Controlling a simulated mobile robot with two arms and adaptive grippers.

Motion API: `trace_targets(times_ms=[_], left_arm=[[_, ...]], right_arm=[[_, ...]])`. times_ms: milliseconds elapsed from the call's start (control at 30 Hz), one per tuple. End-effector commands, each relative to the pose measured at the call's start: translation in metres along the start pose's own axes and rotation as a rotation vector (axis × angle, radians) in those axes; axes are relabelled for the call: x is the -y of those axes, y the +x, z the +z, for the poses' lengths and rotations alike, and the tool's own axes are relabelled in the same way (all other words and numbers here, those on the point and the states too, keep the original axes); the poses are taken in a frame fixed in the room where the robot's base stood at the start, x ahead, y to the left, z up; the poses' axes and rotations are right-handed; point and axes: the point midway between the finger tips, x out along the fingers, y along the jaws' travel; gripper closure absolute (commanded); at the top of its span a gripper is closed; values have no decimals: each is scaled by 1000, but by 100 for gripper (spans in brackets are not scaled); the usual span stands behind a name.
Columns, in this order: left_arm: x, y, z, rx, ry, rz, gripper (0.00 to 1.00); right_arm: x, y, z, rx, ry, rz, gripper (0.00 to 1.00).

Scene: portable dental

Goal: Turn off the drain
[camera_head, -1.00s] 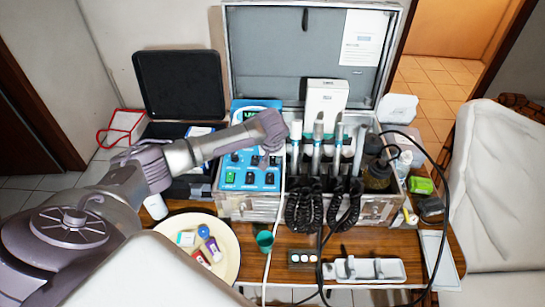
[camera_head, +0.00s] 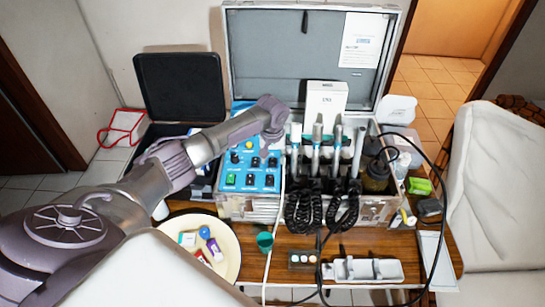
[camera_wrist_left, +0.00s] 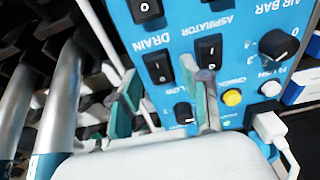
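The blue control panel (camera_head: 240,180) of the dental unit has rows of black switches, a green one and knobs. I cannot tell whether a fingertip touches the panel. In the head view, my left gripper (camera_head: 272,125) is over the panel's upper right edge. My right gripper is not in view.
Handpieces (camera_head: 337,145) with coiled black cords stand right beside the panel. A white cable hangs past its right side. The open case lid (camera_head: 270,60) rises behind. A round tray (camera_head: 225,240), a green cup (camera_head: 265,241) and a white holder (camera_head: 362,270) are in front.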

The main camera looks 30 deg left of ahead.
Motion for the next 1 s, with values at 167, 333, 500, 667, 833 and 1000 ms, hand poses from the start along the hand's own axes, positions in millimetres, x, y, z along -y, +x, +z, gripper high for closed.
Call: trace_targets(times_ms=[167, 333, 500, 667, 833, 1000], left_arm=[[0, 0, 0, 0, 0, 0, 52], [0, -7, 0, -1, 1, 2, 52], [0, -36, -1, -3, 1, 2, 52], [0, -72, -1, -3, 1, 3, 52], [0, -101, -1, -2, 0, 2, 52], [0, -117, 0, 0, 0, 0, 52]], right_arm=[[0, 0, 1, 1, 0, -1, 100], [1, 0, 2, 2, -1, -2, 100], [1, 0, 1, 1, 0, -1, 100], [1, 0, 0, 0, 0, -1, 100], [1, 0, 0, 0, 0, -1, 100], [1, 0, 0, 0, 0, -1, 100]])
